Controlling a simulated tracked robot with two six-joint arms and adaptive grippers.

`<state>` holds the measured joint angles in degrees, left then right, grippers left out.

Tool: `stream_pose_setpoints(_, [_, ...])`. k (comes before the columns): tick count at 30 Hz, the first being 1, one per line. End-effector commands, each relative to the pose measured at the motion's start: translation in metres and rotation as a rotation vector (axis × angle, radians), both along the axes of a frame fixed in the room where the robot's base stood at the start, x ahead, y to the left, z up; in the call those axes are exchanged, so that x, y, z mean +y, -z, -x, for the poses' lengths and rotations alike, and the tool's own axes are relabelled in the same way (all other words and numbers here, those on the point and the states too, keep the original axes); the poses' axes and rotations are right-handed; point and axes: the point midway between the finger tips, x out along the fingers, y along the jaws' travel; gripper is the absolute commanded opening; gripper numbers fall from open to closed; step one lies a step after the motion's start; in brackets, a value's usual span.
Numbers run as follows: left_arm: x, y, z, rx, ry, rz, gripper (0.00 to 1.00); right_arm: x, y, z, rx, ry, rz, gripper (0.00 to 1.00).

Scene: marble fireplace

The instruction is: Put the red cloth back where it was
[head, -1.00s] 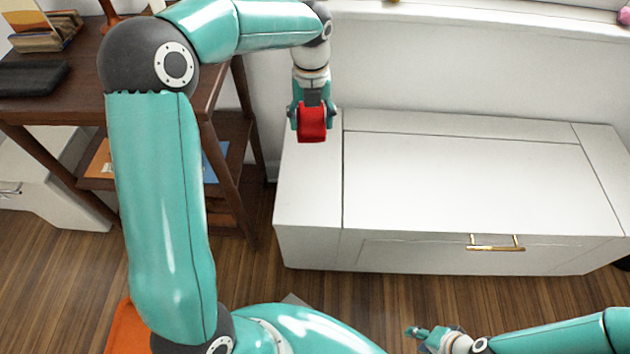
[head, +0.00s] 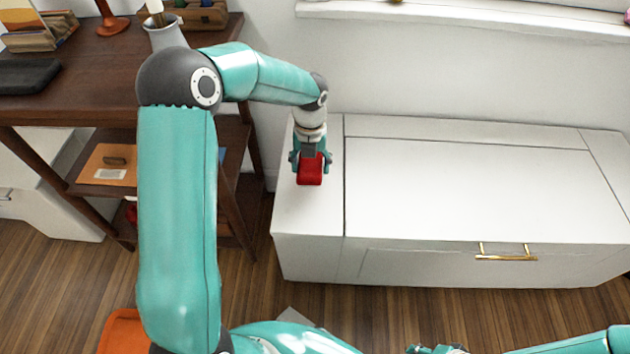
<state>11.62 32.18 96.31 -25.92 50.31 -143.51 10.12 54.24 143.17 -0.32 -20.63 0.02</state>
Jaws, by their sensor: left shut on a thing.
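The red cloth (head: 310,173) is a small red folded block in the head view. My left gripper (head: 311,166) points down and is shut on it. It holds the cloth over the left end of the white chest (head: 420,190); I cannot tell whether the cloth touches the top. My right gripper (head: 437,349) is at the bottom edge, mostly cut off, and its jaws cannot be made out.
A dark wooden desk (head: 90,95) with shelves stands at the left, carrying a vase (head: 165,35) and a black object (head: 28,75). The chest has a brass handle (head: 506,252) in front. Its wide top is bare. A white sill (head: 450,12) runs along the wall.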

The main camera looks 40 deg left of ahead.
Motion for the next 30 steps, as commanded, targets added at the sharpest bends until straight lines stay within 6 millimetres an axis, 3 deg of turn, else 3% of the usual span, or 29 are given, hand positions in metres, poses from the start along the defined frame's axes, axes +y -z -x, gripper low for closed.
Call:
stream_pose_setpoints(9, [0.0,0.05,0.001,0.003,0.001,0.001,0.34,0.0,0.018,0.0,0.0,0.0,0.0,0.4])
stream_pose_setpoints(21, [-0.001,0.055,0.0,0.001,0.001,0.0,0.34,0.0,0.018,0.0,0.0,0.0,0.0,0.4])
stream_pose_setpoints(22, [-0.001,0.056,0.0,0.001,0.001,0.0,0.68,0.0,0.018,0.0,0.0,0.0,0.0,0.4])
stream_pose_setpoints(26, [-0.001,0.055,0.0,0.001,0.002,0.0,0.9,0.0,0.018,0.0,0.0,0.0,0.0,0.4])
stream_pose_setpoints(30, [-0.001,0.055,0.0,0.001,0.002,0.0,0.92,0.0,0.018,0.0,0.0,0.0,0.0,0.4])
